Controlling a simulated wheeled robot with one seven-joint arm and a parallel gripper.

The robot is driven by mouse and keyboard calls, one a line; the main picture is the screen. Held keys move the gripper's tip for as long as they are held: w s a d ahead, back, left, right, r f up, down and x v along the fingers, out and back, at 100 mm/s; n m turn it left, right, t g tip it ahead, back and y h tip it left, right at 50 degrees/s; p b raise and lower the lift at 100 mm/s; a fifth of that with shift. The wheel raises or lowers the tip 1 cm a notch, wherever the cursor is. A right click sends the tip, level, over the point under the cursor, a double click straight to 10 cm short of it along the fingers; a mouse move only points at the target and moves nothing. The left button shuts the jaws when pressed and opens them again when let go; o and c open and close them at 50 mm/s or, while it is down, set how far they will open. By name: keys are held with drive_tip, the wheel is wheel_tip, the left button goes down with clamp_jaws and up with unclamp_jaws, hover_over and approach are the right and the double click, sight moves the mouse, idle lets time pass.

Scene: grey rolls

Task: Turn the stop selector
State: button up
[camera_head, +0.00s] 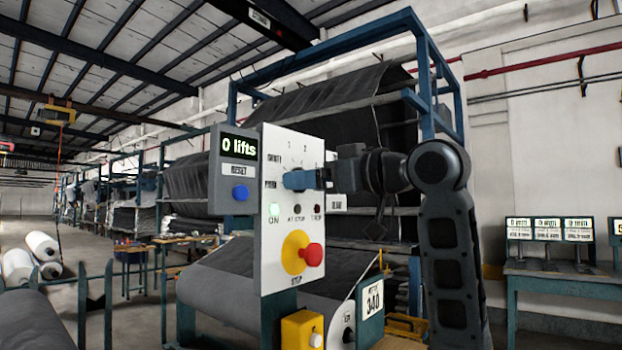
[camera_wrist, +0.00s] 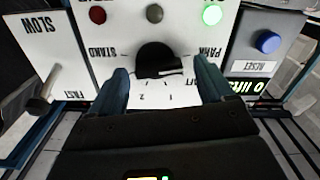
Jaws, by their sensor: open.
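The stop selector is a black round knob (camera_wrist: 155,60) on a white control panel (camera_wrist: 82,28). The wrist view shows the panel upside down, with STAND, PARK and numbers printed around the knob. Its bar seems to lie roughly across, its end towards the PARK side; I cannot tell the exact setting. My gripper (camera_wrist: 162,84) is open, with one blue finger on each side of the knob and a visible gap to it. In the head view my gripper (camera_head: 300,179) is at the panel's upper half (camera_head: 285,140) and hides the knob.
Below the knob are a lit green ON lamp (camera_head: 274,209) and a red stop button (camera_head: 313,255) on yellow. To the left are a blue reset button (camera_head: 239,192) and a display (camera_head: 239,147) reading 0 lifts. A SLOW/FAST lever (camera_wrist: 45,90) stands beside the panel.

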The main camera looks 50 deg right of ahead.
drive_tip(key=s+b, duration=0.1)
drive_tip(key=s, duration=0.6)
drive_tip(key=shift+s+d, duration=0.1)
drive_tip(key=shift+d, duration=0.05)
idle(0.4)
